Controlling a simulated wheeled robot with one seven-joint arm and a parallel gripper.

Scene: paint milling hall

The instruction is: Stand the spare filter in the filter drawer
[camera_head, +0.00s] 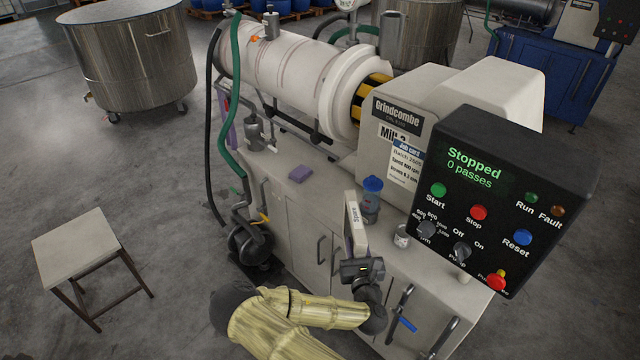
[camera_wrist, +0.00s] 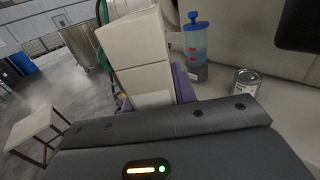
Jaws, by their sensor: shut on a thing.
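The spare filter (camera_head: 353,220) is a pale, flat, upright panel with a "Spare" label in the head view. My gripper (camera_head: 358,262) is shut on its lower end and holds it up at the front edge of the mill's worktop. In the wrist view the filter (camera_wrist: 138,52) rises as a pale block beyond the dark gripper body (camera_wrist: 165,135); the fingertips are hidden there. I cannot make out an open filter drawer. The machine's front has closed panels (camera_head: 305,235) with bar handles, partly hidden by my arm.
A blue-capped clear container (camera_head: 371,200) and a small tin (camera_head: 402,236) stand on the worktop close right of the filter. A purple block (camera_head: 300,174) lies farther back. The black control panel (camera_head: 500,200) overhangs at right. A stool (camera_head: 75,245) stands on open floor at left.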

